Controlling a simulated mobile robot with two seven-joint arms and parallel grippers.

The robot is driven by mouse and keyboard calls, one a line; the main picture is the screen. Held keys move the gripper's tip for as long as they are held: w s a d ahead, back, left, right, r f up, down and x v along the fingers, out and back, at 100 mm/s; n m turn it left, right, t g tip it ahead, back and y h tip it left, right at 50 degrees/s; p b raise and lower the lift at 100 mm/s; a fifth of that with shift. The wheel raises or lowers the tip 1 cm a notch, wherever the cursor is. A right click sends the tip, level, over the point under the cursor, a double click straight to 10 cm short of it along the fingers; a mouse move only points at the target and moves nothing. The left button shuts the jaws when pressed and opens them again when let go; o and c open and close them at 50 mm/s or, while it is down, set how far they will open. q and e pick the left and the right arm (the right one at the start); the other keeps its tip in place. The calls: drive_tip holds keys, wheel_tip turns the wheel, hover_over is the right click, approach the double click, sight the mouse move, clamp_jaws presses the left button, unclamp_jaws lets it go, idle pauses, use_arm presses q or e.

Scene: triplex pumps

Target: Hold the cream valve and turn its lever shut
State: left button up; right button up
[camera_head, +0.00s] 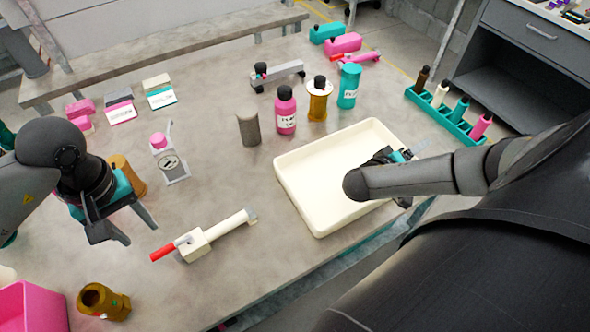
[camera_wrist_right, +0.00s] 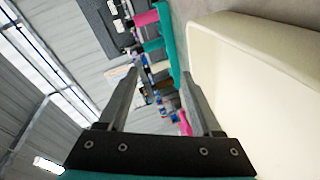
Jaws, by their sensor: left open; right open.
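The cream valve (camera_head: 214,237) lies on the grey table in the head view, left of the cream tray. My left gripper (camera_head: 128,229) is open and empty, above the table to the left of the red lever. My right gripper is at the tray's right side, largely hidden behind my arm in the head view; its open, empty fingers (camera_wrist_right: 160,98) show in the right wrist view. The valve is not in the wrist view.
The cream tray (camera_head: 290,187) is empty where visible. Bottles, including a pink bottle (camera_head: 286,110) and a teal bottle (camera_head: 349,86), stand behind it. A brass fitting (camera_head: 103,301) and pink bin (camera_head: 32,307) are at lower left. The table around the valve is clear.

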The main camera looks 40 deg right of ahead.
drive_tip(key=w+a+y, duration=0.1)
drive_tip(key=w+a, duration=0.1)
drive_tip(key=a, duration=0.1)
drive_tip(key=w+a+m+y, duration=0.1)
drive_tip(key=w+a, duration=0.2)
drive_tip(key=w+a+m+y, duration=0.1)
drive_tip(key=w+a, duration=0.2)
drive_tip(key=shift+w+a+f+t+y, duration=0.15)
drive_tip(key=shift+f+t+y, duration=0.15)
drive_tip(key=shift+f, duration=0.05)
drive_tip(key=w+a+r+m+t+y, duration=0.1)
drive_tip(key=w+a+r+t+y, duration=0.15)
drive_tip(key=w+a+r, duration=0.55)
drive_tip(key=w+a+r+m+t+y, duration=0.15)
drive_tip(key=w+a+r+y, duration=0.25)
drive_tip(key=a, duration=0.7)
drive_tip(key=w+a+r+m+t+y, duration=0.15)
drive_tip(key=w+a+r+y, duration=0.35)
drive_tip(key=a, duration=0.5)
drive_tip(key=m+g, duration=0.7)
drive_tip(key=m, duration=0.1)
hover_over(226, 223)
wheel_tip(226, 223, down, 9)
wheel_tip(226, 223, down, 15)
drive_tip(key=shift+a+r, duration=0.1)
drive_tip(key=shift+r, duration=0.1)
clamp_jaws()
